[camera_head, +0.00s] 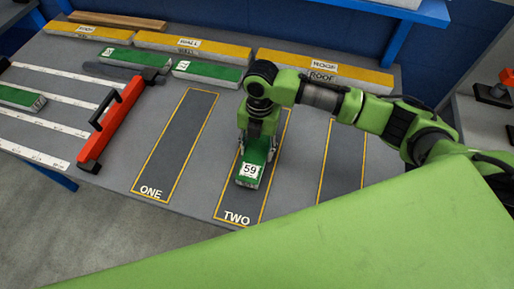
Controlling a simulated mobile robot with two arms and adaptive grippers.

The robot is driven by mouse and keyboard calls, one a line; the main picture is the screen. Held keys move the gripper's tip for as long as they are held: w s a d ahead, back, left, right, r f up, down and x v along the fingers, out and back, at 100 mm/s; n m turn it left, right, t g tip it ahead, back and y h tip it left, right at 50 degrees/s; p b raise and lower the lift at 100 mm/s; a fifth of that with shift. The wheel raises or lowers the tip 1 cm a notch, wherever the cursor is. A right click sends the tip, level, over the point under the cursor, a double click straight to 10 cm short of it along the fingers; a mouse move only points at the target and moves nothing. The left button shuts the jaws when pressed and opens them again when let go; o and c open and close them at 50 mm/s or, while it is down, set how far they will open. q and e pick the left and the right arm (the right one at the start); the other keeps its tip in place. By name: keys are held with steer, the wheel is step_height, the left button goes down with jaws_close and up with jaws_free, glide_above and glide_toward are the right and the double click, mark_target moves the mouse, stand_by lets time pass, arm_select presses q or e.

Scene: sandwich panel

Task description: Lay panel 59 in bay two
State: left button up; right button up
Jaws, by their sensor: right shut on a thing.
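Panel 59 (252,170) is a green-topped block with a white "59" label on its near end. It is within the yellow outline of bay two (226,206), lengthwise along the bay. My right gripper (257,143) is shut on the panel from above, and the wrist hides its far end. I cannot tell whether the panel touches the bay floor. Bay one (172,148) is empty. My left gripper is not in view.
A red-handled tool (112,120) lies left of bay one. Other green panels (207,71) lie behind, before yellow-topped WALL (190,44) and ROOF (325,72) blocks. A third bay (342,158) is partly hidden by my arm.

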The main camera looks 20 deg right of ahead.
mark_target(258, 145)
steer(key=shift+f, duration=0.45)
steer(key=o, duration=1.2)
step_height(258, 145, up, 12)
steer(key=w, duration=0.1)
steer(key=shift+d, duration=0.35)
